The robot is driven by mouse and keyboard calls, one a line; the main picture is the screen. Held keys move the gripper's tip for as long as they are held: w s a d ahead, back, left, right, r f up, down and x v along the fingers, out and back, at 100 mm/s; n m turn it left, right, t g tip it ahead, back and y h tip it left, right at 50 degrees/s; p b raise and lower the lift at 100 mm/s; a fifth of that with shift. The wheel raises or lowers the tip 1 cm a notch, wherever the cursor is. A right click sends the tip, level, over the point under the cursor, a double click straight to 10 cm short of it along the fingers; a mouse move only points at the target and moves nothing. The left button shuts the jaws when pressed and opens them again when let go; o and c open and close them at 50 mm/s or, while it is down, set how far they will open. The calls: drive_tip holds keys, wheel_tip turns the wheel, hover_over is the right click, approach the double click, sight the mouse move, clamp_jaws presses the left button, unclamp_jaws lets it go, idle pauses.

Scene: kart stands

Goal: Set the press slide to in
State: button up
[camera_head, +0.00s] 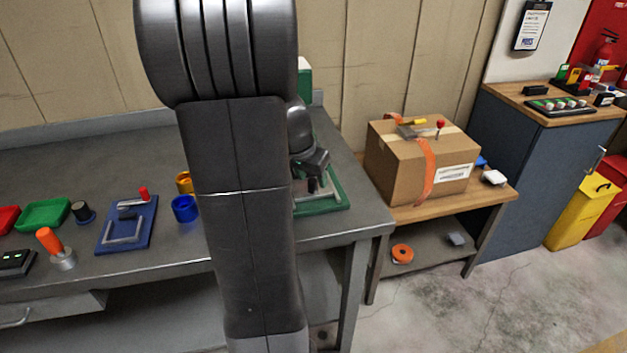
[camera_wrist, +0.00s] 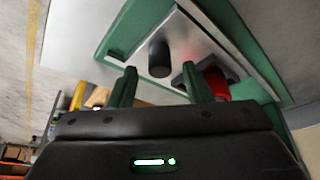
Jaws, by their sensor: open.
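The press stands at the right end of the grey workbench. Its green base (camera_head: 335,197) and part of its green upright (camera_head: 304,80) show past my arm, which hides the rest. In the wrist view, the press (camera_wrist: 130,22) shows a green frame around a silver plate, with an upright black peg (camera_wrist: 160,58) and a red part (camera_wrist: 216,84). I cannot tell which part is the slide or how it is set. My gripper (camera_wrist: 160,87) is open and empty, its fingertips just short of the peg, one to either side in the picture. The red part is beside the right finger.
Left of my arm, the bench (camera_head: 150,258) holds a blue clamp board (camera_head: 126,238), a blue ring (camera_head: 184,208), an orange-handled tool (camera_head: 50,241) and a green tray (camera_head: 44,214). A cardboard box (camera_head: 400,165) sits on a low wooden table to the right.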

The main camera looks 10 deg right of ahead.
drive_tip(key=shift+x, duration=1.1)
drive_tip(key=shift+a, duration=0.1)
clamp_jaws()
